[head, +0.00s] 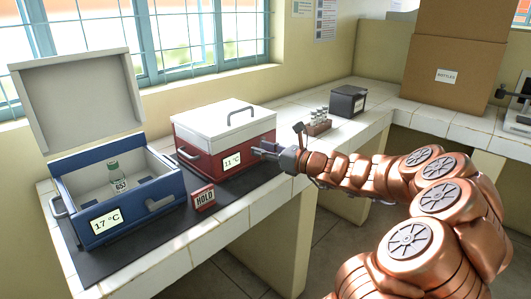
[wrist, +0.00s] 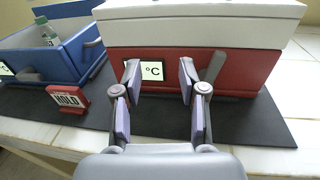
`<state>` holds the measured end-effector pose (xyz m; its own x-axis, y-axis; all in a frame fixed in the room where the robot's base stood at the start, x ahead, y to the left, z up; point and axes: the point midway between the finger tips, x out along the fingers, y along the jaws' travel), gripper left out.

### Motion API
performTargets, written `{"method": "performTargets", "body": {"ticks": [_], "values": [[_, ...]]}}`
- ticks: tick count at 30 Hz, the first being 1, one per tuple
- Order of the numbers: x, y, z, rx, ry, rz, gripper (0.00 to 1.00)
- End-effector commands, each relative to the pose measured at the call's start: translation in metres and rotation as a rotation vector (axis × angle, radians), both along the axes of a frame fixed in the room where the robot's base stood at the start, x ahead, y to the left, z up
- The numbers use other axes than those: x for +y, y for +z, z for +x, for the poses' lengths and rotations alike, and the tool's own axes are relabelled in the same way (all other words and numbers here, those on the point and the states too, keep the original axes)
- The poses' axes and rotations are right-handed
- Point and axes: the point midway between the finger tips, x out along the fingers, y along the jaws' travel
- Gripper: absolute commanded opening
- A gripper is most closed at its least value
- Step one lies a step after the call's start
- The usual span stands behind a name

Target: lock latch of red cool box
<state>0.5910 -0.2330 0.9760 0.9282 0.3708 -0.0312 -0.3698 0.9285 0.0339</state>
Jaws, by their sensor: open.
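The red cool box (head: 203,157) stands in the middle of the left counter with its white lid (head: 222,123) closed; it also shows in the wrist view (wrist: 240,73). Its display reads 11 °C in the head view. Its latch (wrist: 216,66) is a grey lever on the front, tilted up and to the right in the wrist view. My gripper (head: 260,151) is at the box's front, open and empty. In the wrist view its fingers (wrist: 159,76) straddle part of the display, and the latch is just right of the right finger, its lower end partly hidden. I cannot tell whether they touch.
A blue cool box (head: 130,215) with its lid up and a bottle (head: 117,176) inside stands to the left. A red HOLD sign (head: 203,198) stands between the boxes on the dark mat (head: 150,240). A vial rack (head: 318,127) and a black box (head: 347,101) are further right.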

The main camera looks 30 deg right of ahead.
Motion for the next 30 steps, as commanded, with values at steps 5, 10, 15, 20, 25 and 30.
{"method": "performTargets", "body": {"ticks": [5, 10, 15, 20, 25, 30], "values": [[-0.061, -0.022, -0.004, 0.016, -0.137, 0.14, 0.42], [-0.069, -0.024, 0.001, 0.017, -0.158, 0.164, 0.42], [-0.063, -0.024, 0.019, 0.018, -0.154, 0.162, 0.42], [-0.058, -0.025, 0.04, 0.02, -0.151, 0.161, 0.42], [-0.055, -0.024, 0.058, 0.019, -0.154, 0.161, 0.42], [-0.052, -0.024, 0.069, 0.018, -0.154, 0.16, 0.42]]}}
